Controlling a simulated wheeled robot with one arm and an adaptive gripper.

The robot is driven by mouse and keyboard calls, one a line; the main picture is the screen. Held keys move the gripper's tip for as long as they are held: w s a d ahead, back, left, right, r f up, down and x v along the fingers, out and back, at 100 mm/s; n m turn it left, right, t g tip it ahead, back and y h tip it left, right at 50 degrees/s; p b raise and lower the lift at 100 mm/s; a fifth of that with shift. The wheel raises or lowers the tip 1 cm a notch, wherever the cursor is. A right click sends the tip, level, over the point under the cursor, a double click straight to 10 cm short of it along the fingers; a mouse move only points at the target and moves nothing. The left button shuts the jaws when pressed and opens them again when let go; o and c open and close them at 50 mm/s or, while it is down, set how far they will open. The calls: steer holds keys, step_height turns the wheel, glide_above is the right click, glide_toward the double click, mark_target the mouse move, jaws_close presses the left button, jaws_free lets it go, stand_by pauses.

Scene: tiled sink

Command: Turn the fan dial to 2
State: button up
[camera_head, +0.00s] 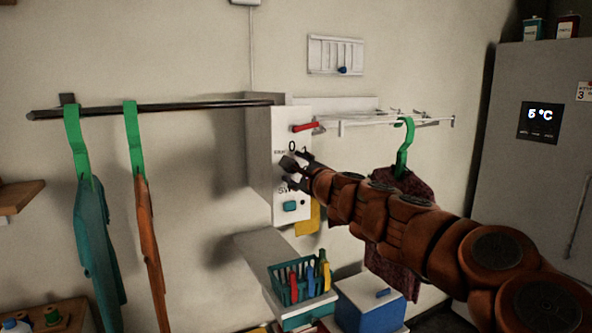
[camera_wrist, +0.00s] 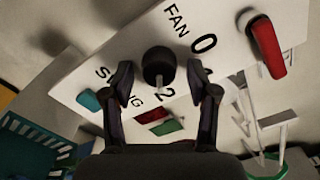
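The white control panel (camera_head: 284,208) is on the wall box, left of centre in the head view. In the wrist view its face (camera_wrist: 125,52) shows tilted, with FAN, a 0 and a 2 printed on it. The round black fan dial (camera_wrist: 158,62) sits near these marks. A pale mark on its lower side points down in the picture, toward the 2. My gripper (camera_wrist: 160,75) is open, one finger on each side of the dial, with gaps visible beside it. In the head view my gripper (camera_head: 289,168) covers the dial.
A red lever (camera_wrist: 266,46) and a teal button (camera_wrist: 89,99) flank the dial on the panel. A wire rack (camera_head: 385,120) and hung clothes (camera_head: 98,235) are close by. A basket (camera_head: 300,285) and a blue-white cooler (camera_head: 370,303) stand below.

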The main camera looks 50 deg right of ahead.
steer(key=shift+s, duration=0.1)
steer(key=v, duration=1.1)
steer(key=shift+s+a, duration=0.2)
steer(key=shift+s, duration=0.15)
stand_by(0.4)
stand_by(0.5)
